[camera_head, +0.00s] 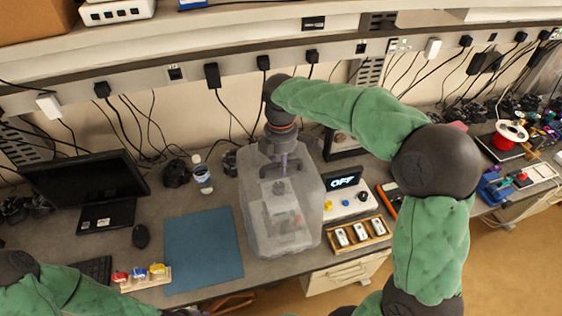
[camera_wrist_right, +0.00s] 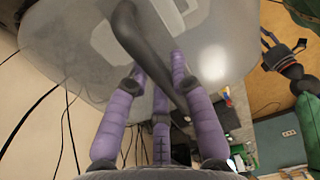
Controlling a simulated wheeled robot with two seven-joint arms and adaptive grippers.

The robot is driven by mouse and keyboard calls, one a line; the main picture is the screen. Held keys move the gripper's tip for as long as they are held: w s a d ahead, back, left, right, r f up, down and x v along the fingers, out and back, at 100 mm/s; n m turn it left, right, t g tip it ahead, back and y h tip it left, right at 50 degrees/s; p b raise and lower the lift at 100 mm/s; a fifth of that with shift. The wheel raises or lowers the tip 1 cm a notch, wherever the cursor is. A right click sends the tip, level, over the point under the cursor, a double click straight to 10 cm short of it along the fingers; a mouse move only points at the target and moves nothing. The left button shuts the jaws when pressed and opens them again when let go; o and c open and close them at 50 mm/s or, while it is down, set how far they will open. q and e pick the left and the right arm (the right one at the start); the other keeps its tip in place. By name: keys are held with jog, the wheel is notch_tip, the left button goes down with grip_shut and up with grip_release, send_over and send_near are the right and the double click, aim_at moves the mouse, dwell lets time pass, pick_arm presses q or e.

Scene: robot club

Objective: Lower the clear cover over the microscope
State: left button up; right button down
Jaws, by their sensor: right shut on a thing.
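The clear cover (camera_head: 257,215) is a boxy, see-through hood on the bench, upright as far as I can tell. A pale grey shape inside it, seen blurred through its wall, looks like the microscope (camera_head: 284,216). My right gripper (camera_head: 284,160) is above the cover's top, shut on its handle. In the right wrist view, the purple fingers of this gripper (camera_wrist_right: 160,78) close around the dark curved handle (camera_wrist_right: 128,32) over the cloudy cover (camera_wrist_right: 75,60). I cannot tell whether the cover's lower rim touches the bench. My left arm shows at the lower left, its gripper out of frame.
A blue mat (camera_head: 203,250) lies left of the cover, with a bottle (camera_head: 202,178) behind it. A display box reading OFF (camera_head: 347,196) and a wooden tray (camera_head: 335,248) of white pieces stand close on the right. A monitor (camera_head: 85,183) is at the left.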

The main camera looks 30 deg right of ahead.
aim_at(281, 178)
dwell(0.3)
jog(key=shift+s+f+b, duration=0.1)
jog(key=shift+f+b, duration=1.65)
jog(key=shift+f, duration=1.2)
